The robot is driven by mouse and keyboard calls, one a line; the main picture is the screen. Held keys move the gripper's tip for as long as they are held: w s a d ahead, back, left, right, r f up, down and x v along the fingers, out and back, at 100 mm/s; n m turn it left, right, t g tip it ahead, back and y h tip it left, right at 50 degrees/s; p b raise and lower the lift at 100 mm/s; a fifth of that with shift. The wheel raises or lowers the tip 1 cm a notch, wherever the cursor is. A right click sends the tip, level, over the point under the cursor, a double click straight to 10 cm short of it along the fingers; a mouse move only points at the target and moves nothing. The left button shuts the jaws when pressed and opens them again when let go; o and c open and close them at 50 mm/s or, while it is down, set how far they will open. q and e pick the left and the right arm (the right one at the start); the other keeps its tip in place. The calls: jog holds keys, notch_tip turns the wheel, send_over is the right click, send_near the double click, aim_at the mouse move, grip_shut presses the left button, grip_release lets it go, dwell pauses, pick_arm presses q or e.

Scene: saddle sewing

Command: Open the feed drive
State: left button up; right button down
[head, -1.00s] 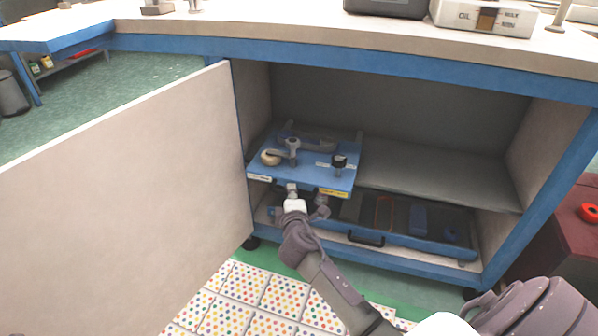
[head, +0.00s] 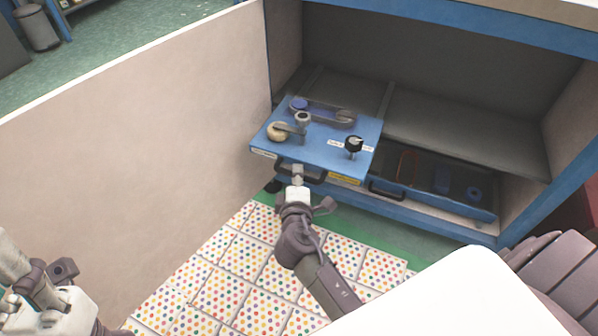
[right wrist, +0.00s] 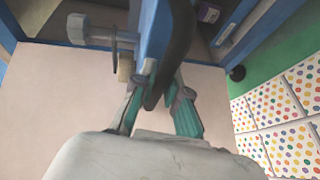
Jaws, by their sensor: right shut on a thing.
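The feed drive is a blue sliding panel (head: 322,155) at the lower front of the open cabinet. It carries a round wooden-looking knob (head: 278,131), a crank, a black knob (head: 354,145) and a belt with pulleys at its back. It sticks out past the cabinet front. My right gripper (head: 297,172) is shut on its dark front handle (head: 316,174). In the right wrist view the dark handle (right wrist: 176,50) runs between the teal fingertips (right wrist: 160,88). My left gripper (head: 62,285) is at the lower left, away from the panel; its jaw state is unclear.
The large cabinet door (head: 150,150) stands open on the left. A low blue drawer (head: 435,203) with dark insides sits right of the panel. A grey shelf (head: 455,140) is behind it.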

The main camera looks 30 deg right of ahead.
jog(key=c, duration=1.5)
grip_release()
jog(key=shift+o, duration=0.2)
jog(key=v, duration=1.2)
